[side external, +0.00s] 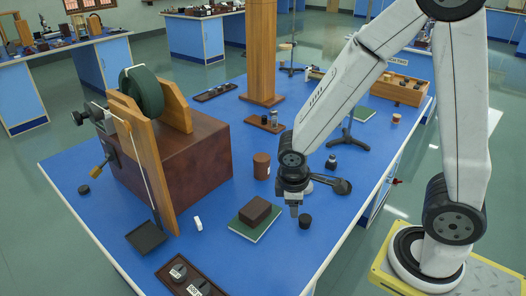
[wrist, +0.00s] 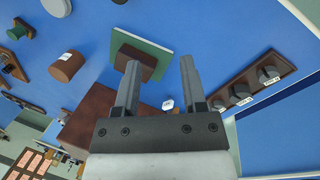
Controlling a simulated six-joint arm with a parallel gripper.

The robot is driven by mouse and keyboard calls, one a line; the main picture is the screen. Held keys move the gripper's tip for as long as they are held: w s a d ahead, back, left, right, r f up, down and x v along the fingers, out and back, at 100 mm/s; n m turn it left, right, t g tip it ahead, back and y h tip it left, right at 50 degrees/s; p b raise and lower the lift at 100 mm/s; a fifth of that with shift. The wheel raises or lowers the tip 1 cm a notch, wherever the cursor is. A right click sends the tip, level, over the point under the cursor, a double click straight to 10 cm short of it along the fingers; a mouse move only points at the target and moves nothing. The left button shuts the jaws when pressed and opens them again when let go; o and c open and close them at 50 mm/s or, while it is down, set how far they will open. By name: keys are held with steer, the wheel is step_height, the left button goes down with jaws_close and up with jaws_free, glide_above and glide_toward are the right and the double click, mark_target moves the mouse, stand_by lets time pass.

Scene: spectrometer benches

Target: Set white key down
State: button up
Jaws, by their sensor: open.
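A small white piece, which looks like the white key (side external: 198,223), lies on the blue bench top, left of the green board. It also shows in the wrist view as a small white shape (wrist: 168,104), seen through the gap between my fingers. My gripper (side external: 294,211) is open and empty, above the bench to the right of the green board. In the wrist view my two fingers (wrist: 160,63) stand apart with nothing between them. The key is well away from my fingertips and not touched.
A dark brown block (side external: 255,210) sits on the green board (side external: 240,230). A black cap (side external: 305,221) stands just beside my gripper. A brown tray of weights (side external: 188,280) lies at the front edge. A brown canister (side external: 261,166) and a large wooden box (side external: 205,165) stand behind.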

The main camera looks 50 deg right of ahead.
steer(key=r+m, duration=0.1)
steer(key=m, duration=0.1)
steer(key=r+m+t+y, duration=0.1)
steer(key=m, duration=0.1)
steer(key=r+m+t+y, duration=0.1)
steer(key=m, duration=0.1)
steer(key=shift+s+r, duration=0.3)
steer(key=shift+s, duration=0.05)
stand_by(0.9)
